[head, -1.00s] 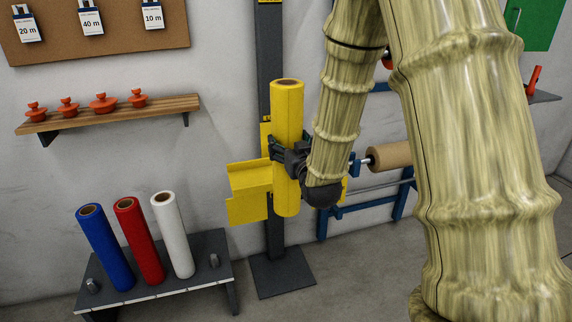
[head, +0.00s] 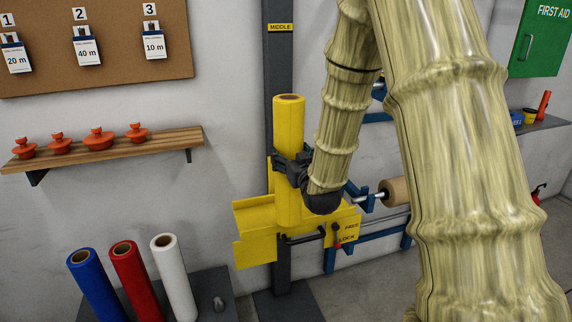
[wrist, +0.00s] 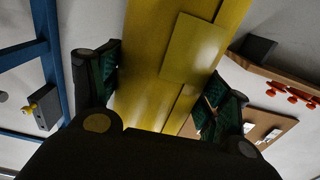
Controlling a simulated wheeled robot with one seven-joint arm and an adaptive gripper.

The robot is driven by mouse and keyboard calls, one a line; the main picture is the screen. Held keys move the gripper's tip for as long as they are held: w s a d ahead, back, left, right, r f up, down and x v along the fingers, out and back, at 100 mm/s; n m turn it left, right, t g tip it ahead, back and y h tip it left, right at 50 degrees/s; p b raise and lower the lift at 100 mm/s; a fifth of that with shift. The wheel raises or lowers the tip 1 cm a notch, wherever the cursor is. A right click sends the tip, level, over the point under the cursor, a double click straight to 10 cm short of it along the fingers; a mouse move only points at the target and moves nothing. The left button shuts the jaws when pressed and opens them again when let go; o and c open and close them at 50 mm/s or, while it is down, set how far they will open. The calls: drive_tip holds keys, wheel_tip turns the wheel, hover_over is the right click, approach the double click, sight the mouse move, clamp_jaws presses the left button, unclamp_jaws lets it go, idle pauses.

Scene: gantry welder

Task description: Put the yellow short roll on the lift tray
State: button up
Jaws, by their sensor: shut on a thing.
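The yellow roll (head: 289,125) stands upright in the head view, its brown core showing at the top. My gripper (head: 287,170) is shut around its middle from the right. In the wrist view my gripper (wrist: 160,90) has a finger on each side of the yellow roll (wrist: 150,92). The yellow lift tray (head: 256,247) is on the dark post, with the roll's lower end at it. I cannot tell whether the roll's bottom touches the tray.
Blue (head: 98,285), red (head: 135,280) and white (head: 174,275) rolls stand on a rack (head: 216,285) at lower left. A blue frame (head: 392,229) with a brown roll (head: 396,191) is behind my arm.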

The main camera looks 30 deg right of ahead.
drive_tip(key=w+d+f+p, duration=0.1)
drive_tip(key=w+d+f, duration=0.3)
drive_tip(key=w+d, duration=0.3)
drive_tip(key=shift+w+d+p, duration=0.35)
drive_tip(key=shift+w+d, duration=0.05)
drive_tip(key=shift+w, duration=0.25)
idle(0.3)
drive_tip(key=o, duration=1.7)
drive_tip(key=shift+f, duration=0.35)
drive_tip(key=shift+c, duration=0.2)
drive_tip(key=o, duration=0.5)
drive_tip(key=shift+s+r, duration=0.1)
drive_tip(key=shift+c, duration=0.2)
